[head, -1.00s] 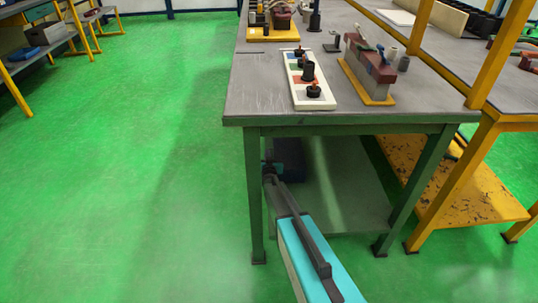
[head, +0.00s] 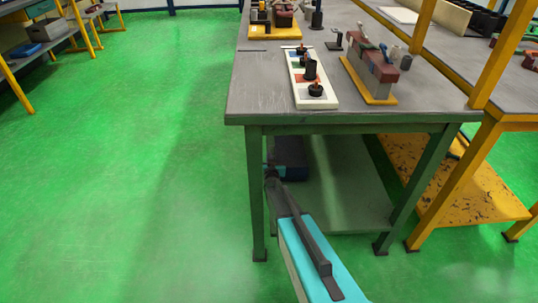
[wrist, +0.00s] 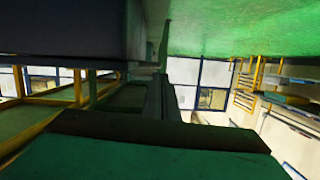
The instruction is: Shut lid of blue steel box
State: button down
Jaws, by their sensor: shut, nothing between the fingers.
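The blue steel box (head: 291,172) is a small dark blue box on the lower shelf of the grey table, just inside the front left leg. Its top (head: 291,147) is in shadow, and I cannot tell how far the lid is open. My gripper (head: 271,175) is shut and empty at the box's left front side, close to the table leg. I cannot tell whether it touches the box. In the wrist view my gripper (wrist: 160,75) points forward, with a dark bluish-grey surface, probably the box, close at the upper left.
The table's green front left leg (head: 255,195) stands right beside my gripper. The tabletop (head: 265,95) is above it, holding a white tray (head: 298,75) and a yellow-based fixture (head: 365,85). The lower shelf (head: 345,200) is bare to the right. Green floor on the left is clear.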

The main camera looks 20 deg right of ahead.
jog(key=v, duration=0.4)
jog(key=shift+r, duration=0.2)
dwell(0.6)
